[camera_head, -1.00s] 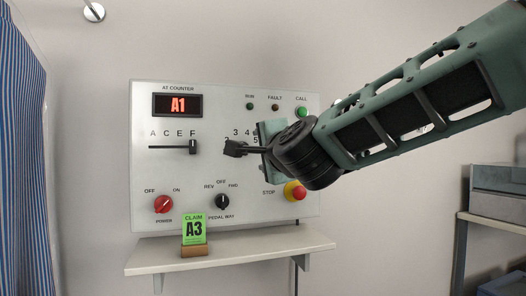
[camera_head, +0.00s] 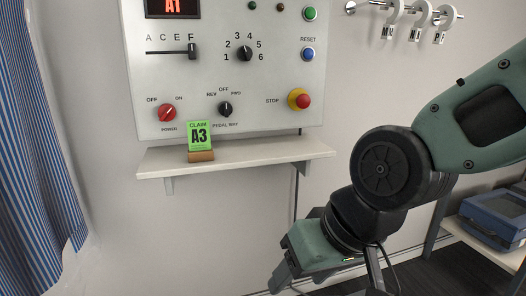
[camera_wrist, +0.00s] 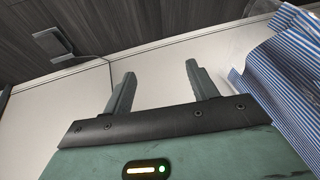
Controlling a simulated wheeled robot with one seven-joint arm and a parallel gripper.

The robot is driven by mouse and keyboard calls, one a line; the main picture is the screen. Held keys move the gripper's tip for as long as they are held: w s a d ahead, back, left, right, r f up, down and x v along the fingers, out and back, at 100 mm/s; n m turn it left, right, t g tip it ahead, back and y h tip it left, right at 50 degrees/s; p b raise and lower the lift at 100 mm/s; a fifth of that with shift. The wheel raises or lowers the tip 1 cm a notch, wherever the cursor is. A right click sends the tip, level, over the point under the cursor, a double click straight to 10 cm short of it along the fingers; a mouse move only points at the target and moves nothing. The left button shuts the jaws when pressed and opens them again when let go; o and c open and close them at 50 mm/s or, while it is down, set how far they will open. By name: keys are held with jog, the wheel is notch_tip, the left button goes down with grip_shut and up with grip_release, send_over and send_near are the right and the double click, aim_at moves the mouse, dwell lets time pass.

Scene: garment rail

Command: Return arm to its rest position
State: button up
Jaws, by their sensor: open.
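My arm reaches in from the right in the head view and folds down at a black joint. My gripper hangs low below the shelf, its fingers mostly out of sight there. In the wrist view my gripper (camera_wrist: 158,92) shows two grey fingers standing well apart with nothing between them. It is clear of the control panel (camera_head: 180,85) and of everything on the shelf.
A striped curtain (camera_head: 40,170) hangs at left and also shows in the wrist view (camera_wrist: 285,75). A blue case (camera_head: 492,220) sits on a rack at right. Tagged hooks (camera_head: 390,22) hang upper right.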

jog(key=s+d+f+n+g+h, duration=0.3)
jog(key=s+d+f, duration=0.2)
jog(key=s+d, duration=0.3)
notch_tip(320, 180, up, 18)
jog(key=p, duration=1.7)
jog(key=shift+s+d+f, duration=0.15)
jog(key=shift+s+d, duration=0.2)
